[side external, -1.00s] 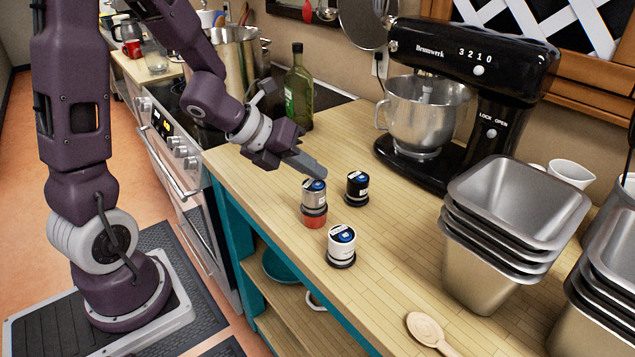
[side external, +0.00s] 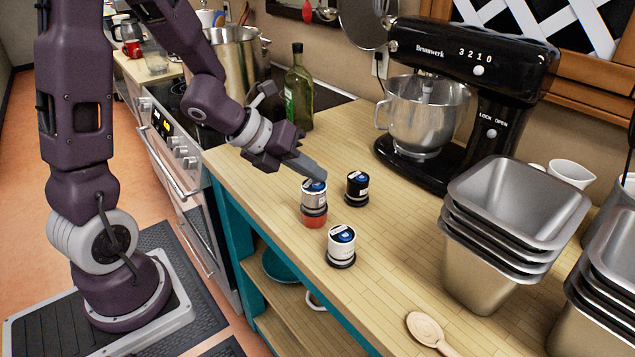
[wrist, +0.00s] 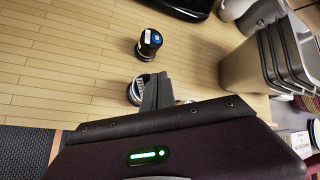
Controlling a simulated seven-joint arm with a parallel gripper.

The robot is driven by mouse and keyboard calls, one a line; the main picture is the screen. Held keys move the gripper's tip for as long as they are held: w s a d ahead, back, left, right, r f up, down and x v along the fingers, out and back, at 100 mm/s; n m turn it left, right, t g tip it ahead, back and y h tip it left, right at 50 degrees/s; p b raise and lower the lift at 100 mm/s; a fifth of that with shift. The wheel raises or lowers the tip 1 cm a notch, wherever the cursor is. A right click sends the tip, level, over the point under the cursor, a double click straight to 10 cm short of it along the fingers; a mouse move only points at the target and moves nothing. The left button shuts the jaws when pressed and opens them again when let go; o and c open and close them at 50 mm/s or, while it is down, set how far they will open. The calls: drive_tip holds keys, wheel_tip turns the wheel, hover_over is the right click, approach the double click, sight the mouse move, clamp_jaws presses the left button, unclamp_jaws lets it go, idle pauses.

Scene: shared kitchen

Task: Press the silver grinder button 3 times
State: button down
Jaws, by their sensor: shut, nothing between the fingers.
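The silver grinder (side external: 314,204) stands upright on the counter, with a red lower part and a blue-marked top. My gripper (side external: 322,178) is shut and empty, with its fingertips right at the top of the silver grinder; I cannot tell whether they touch it. In the wrist view the shut fingers (wrist: 157,92) cover part of the silver grinder (wrist: 135,91), and its button is hidden. A black grinder (side external: 356,189) stands behind and to the right, also seen in the wrist view (wrist: 149,44). A white grinder (side external: 341,247) stands nearer the front.
A black stand mixer (side external: 480,100) with a steel bowl stands behind. Stacked metal pans (side external: 490,265) are at right. A wooden spoon (side external: 426,329) lies at the front. A green bottle (side external: 299,95) stands beyond my gripper. The counter between grinders and pans is clear.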

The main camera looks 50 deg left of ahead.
sight(313, 186)
drive_tip(key=shift+r, duration=0.75)
wheel_tip(313, 186, up, 6)
idle(2.5)
wheel_tip(313, 186, down, 6)
drive_tip(key=shift+f, duration=0.1)
idle(0.7)
idle(1.7)
drive_tip(key=shift+f, duration=0.4)
